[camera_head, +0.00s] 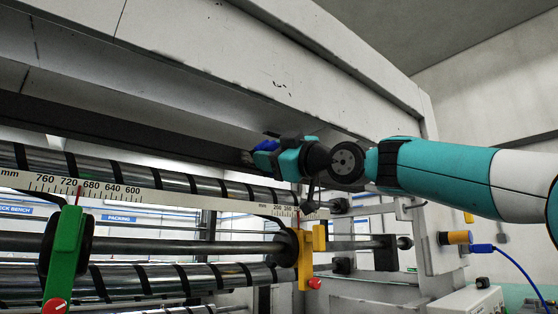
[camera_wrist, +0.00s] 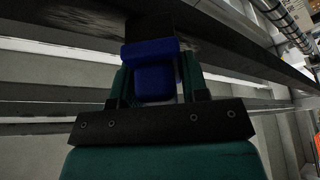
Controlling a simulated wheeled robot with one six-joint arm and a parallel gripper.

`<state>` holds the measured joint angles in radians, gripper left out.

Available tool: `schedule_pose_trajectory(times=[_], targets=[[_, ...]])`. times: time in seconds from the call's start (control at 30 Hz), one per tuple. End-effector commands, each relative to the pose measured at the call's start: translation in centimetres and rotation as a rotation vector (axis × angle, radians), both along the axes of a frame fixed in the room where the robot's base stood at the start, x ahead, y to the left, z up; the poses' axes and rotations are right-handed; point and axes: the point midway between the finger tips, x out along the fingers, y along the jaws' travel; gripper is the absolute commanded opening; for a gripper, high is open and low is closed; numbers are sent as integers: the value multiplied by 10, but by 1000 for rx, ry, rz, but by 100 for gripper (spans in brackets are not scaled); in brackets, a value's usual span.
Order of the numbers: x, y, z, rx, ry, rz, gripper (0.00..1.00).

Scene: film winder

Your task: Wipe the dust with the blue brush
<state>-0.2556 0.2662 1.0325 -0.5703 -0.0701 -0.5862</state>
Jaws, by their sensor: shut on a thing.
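The blue brush (camera_wrist: 152,72) is held between the fingers of my gripper (camera_wrist: 155,90) in the wrist view. Its dark far end (camera_wrist: 150,35) lies against or close to a dark beam; I cannot tell if it touches. A pale, streaky smear that looks like dust (camera_wrist: 85,18) shows on that beam, left of the brush. In the head view my gripper (camera_head: 268,152) is under the machine's upper frame, and a bit of the blue brush (camera_head: 265,146) shows at its tip. The dust cannot be made out in the head view.
The machine's white upper frame (camera_head: 290,90) is close above my arm. Striped rollers (camera_head: 150,182) and a millimetre scale (camera_head: 110,188) run below left. A green holder (camera_head: 66,250) and a yellow holder (camera_head: 305,260) stand on the shaft. A blue cable (camera_head: 515,264) hangs at right.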

Motion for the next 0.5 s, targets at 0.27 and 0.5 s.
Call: schedule_pose_trajectory(times=[0.27, 0.5], targets=[[-10, 14, -1, -1, 2, 1, 22], [-19, 27, -2, 0, 0, 3, 22]])
